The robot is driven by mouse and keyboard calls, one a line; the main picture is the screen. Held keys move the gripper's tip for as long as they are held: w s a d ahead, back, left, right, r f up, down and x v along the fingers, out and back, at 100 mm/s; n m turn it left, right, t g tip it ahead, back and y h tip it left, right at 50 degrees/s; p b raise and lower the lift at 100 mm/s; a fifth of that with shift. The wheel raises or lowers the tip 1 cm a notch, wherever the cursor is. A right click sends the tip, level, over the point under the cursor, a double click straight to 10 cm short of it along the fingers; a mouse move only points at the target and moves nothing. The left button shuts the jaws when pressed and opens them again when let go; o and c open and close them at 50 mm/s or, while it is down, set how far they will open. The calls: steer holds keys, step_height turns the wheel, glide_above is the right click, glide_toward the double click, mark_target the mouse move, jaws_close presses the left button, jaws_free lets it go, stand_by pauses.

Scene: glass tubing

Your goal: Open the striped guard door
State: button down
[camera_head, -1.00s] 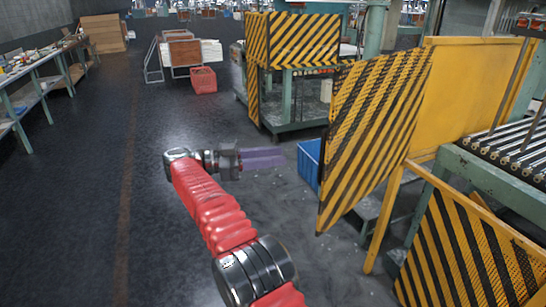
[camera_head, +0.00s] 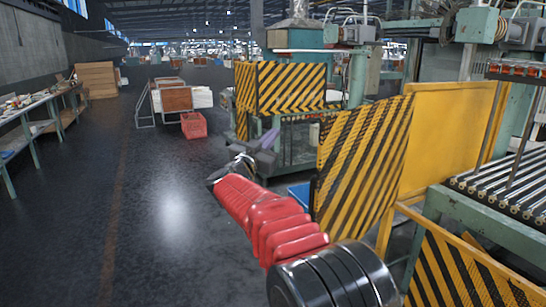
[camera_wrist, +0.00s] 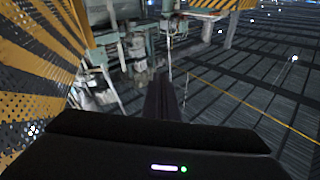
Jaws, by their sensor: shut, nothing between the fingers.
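The striped guard door (camera_head: 362,160) is a yellow mesh panel with black diagonal stripes, right of centre in the head view. It stands upright beside a plain yellow panel. My gripper (camera_head: 268,140) is raised to the left of the door's free edge, apart from it, with its purple-grey fingers pointing up and away. In the wrist view the fingers (camera_wrist: 165,98) are together with nothing between them. A striped mesh panel (camera_wrist: 38,62) fills the left side of that view, close to the gripper. I see no handle on the door.
A roller conveyor (camera_head: 505,190) and a lower striped panel (camera_head: 455,265) are at right. A second striped guard (camera_head: 285,88) stands behind. A blue bin (camera_head: 299,194) is partly hidden behind my arm. A red crate (camera_head: 194,125) stands farther back. The left floor is clear.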

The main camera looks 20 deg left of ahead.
steer(key=s+d+f+n+g+y, duration=0.4)
steer(key=s+f+g+y, duration=0.15)
steer(key=s+f, duration=0.2)
steer(key=s+d+f+n+g+y, duration=0.4)
steer(key=s+f+g, duration=0.25)
steer(key=s, duration=0.25)
steer(key=s+d+f+m+g+h, duration=0.1)
steer(key=s+d+f+m+h, duration=0.1)
steer(key=s+d, duration=1.3)
steer(key=s+d+f+m+g+h, duration=0.1)
steer(key=s+d+f+h, duration=0.3)
steer(key=s+d, duration=1.1)
steer(key=d+f+m, duration=0.1)
steer(key=d, duration=0.2)
steer(key=shift+s+d+g, duration=0.15)
steer(key=shift+s+g, duration=0.1)
steer(key=shift+g, duration=0.05)
